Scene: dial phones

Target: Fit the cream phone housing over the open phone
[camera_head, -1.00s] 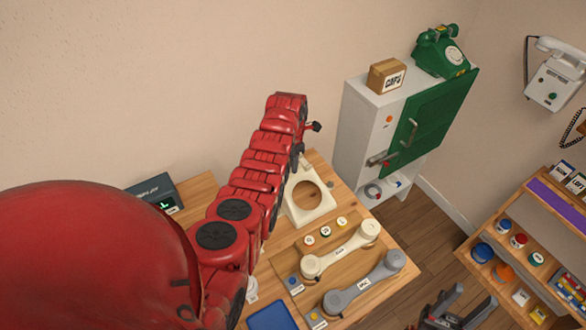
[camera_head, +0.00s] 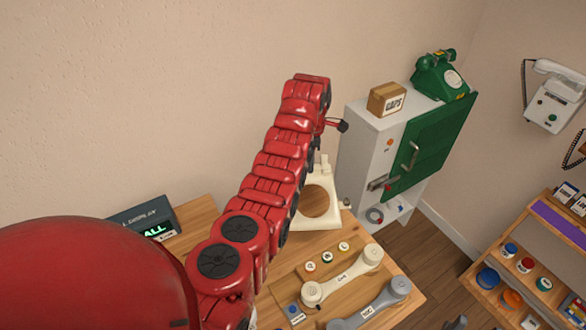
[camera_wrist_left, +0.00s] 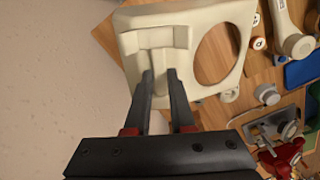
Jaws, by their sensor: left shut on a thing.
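The cream phone housing (camera_head: 318,223), a frame with a large round hole, shows beyond my left arm in the head view and fills the top of the left wrist view (camera_wrist_left: 205,14). My left gripper (camera_wrist_left: 160,75) is shut on the raised middle part of the housing. In the head view its fingers are hidden behind my red arm. At the lower right of the wrist view, a metal base with round silver parts and a red part (camera_wrist_left: 285,150) looks like the open phone. My arm hides it in the head view. Only a dark tip, perhaps my right gripper (camera_head: 456,323), shows at the bottom edge.
A cream handset (camera_head: 343,275) and a grey handset (camera_head: 370,305) lie on the wooden table, beside several small caps (camera_head: 327,256). A display box (camera_head: 147,218) stands behind. A white cabinet (camera_head: 360,145) with a green door stands at the right, near a shelf of pots (camera_head: 515,270).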

